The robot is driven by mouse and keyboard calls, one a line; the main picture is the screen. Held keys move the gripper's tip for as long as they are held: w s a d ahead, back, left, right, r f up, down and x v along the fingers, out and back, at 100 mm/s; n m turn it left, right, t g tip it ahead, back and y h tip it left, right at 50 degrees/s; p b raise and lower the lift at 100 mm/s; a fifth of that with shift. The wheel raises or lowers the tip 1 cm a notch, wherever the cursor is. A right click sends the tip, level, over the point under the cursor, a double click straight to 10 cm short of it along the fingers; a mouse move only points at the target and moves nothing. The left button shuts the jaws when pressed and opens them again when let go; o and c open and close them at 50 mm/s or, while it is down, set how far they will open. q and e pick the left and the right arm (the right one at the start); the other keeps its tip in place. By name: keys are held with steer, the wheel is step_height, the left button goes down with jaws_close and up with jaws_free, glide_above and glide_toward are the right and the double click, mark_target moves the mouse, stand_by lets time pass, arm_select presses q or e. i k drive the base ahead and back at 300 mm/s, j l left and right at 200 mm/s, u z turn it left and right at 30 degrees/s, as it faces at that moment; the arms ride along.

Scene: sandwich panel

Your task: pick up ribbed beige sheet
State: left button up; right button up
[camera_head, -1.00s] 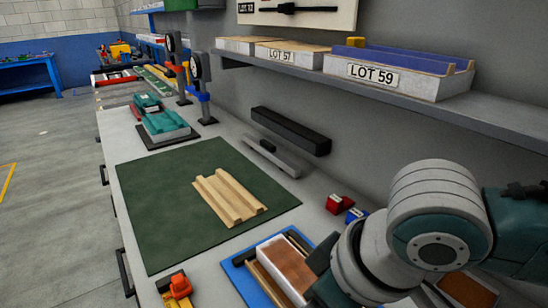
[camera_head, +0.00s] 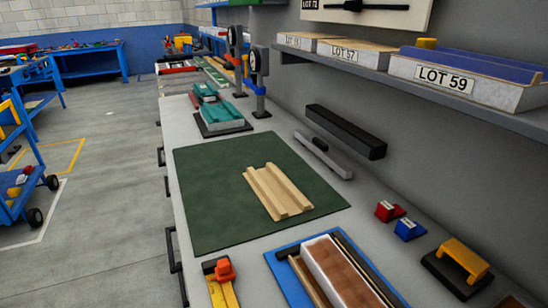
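The ribbed beige sheet (camera_head: 278,191) lies flat on the dark green mat (camera_head: 215,215) on the workbench, right of the mat's middle. Its raised ribs run lengthwise, away from me. Nothing covers it and nothing touches it from above. Neither of my grippers shows in the head view now.
A blue tray (camera_head: 283,262) with a brown-topped block (camera_head: 345,273) sits in front of the mat. An orange-handled tool (camera_head: 222,283), red (camera_head: 389,210) and blue (camera_head: 409,229) small blocks and a yellow-handled item (camera_head: 462,260) lie nearby. A shelf (camera_head: 345,62) overhangs at right.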

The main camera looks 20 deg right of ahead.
mark_target(280, 198)
steer(key=i+j+z, duration=0.15)
steer(key=i+z, duration=0.3)
steer(key=i+j+z, duration=0.3)
steer(key=i+z, duration=0.2)
steer(key=i+j+z, duration=0.65)
steer(key=j+z, duration=0.25)
steer(key=j, duration=0.15)
steer(key=i+j+z, duration=0.2)
steer(key=j+z, duration=0.25)
steer(key=j, duration=0.2)
